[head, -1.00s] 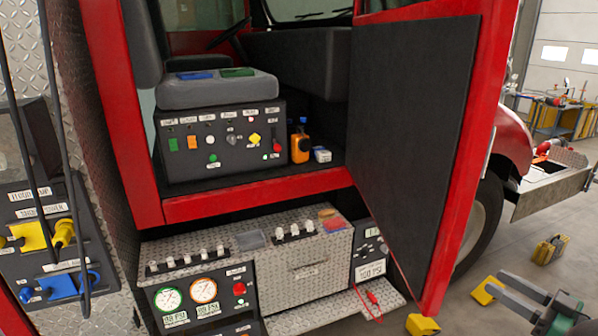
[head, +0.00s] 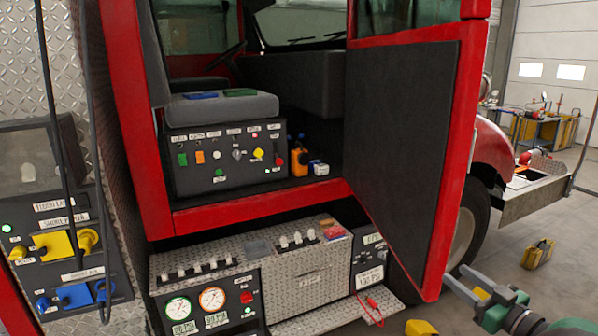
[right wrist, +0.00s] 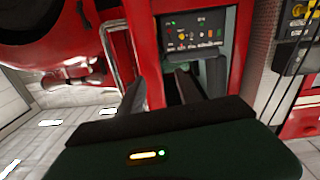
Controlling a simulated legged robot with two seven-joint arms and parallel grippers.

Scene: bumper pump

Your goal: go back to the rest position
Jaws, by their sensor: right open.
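My right gripper (head: 455,278) is at the lower right of the head view, in front of the truck's open door. It is open with nothing between its fingers. In the right wrist view its two dark fingers (right wrist: 160,85) stand apart, pointing toward the red truck. My left gripper does not show in either view.
The open door (head: 400,160) of the red truck hangs close to my right gripper. A control box with a grey seat (head: 225,165) is in the cab, above a diamond-plate pump panel (head: 310,275). A yellow case (head: 537,254) stands on the grey floor at right.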

